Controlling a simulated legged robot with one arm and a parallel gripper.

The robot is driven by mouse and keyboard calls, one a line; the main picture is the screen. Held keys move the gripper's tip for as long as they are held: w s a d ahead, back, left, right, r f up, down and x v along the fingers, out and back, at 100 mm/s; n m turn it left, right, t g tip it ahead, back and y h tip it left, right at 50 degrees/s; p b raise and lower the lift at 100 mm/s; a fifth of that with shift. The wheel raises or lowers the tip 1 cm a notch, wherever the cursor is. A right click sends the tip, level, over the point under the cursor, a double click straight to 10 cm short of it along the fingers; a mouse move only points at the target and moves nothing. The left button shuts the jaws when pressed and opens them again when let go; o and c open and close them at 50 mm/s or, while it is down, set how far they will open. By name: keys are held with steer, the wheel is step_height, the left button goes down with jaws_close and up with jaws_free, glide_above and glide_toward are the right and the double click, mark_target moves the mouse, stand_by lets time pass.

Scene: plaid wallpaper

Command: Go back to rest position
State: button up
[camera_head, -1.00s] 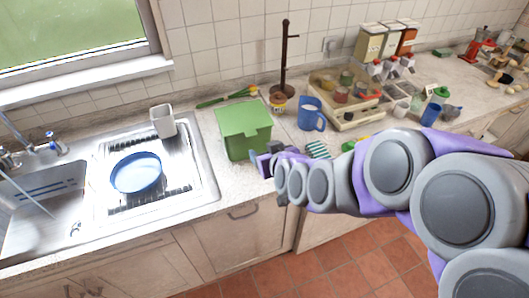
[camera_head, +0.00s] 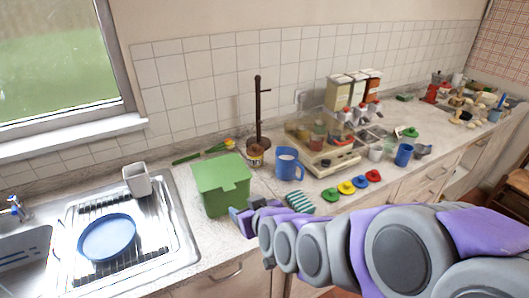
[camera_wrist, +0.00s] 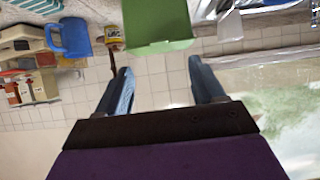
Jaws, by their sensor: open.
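My gripper (camera_head: 240,219) is at the front of the counter, beside the lower right of a green lidded bin (camera_head: 221,187). In the wrist view its two blue fingers (camera_wrist: 162,92) are spread apart with nothing between them. The green bin (camera_wrist: 157,24) shows beyond the fingers, at the top of that upside-down view. My arm reaches in from the lower right and hides part of the counter front.
A blue mug (camera_head: 287,166), a striped sponge (camera_head: 300,203) and several coloured lids (camera_head: 346,187) lie right of the bin. A blue bowl (camera_head: 107,237) and a white cup (camera_head: 137,180) are at the sink.

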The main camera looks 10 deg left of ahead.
steer(key=s+d+f+m+g+h, duration=0.35)
steer(key=s+d+g, duration=0.25)
steer(key=s+d, duration=0.7)
steer(key=s+d+m+g+h, duration=0.1)
steer(key=s+d+g, duration=0.1)
steer(key=s+d, duration=0.3)
steer(key=s+d+m+g+h, duration=0.2)
steer(key=s+d, duration=0.3)
steer(key=s, duration=0.7)
steer(key=shift+r+g, duration=0.2)
steer(key=shift+g, duration=0.6)
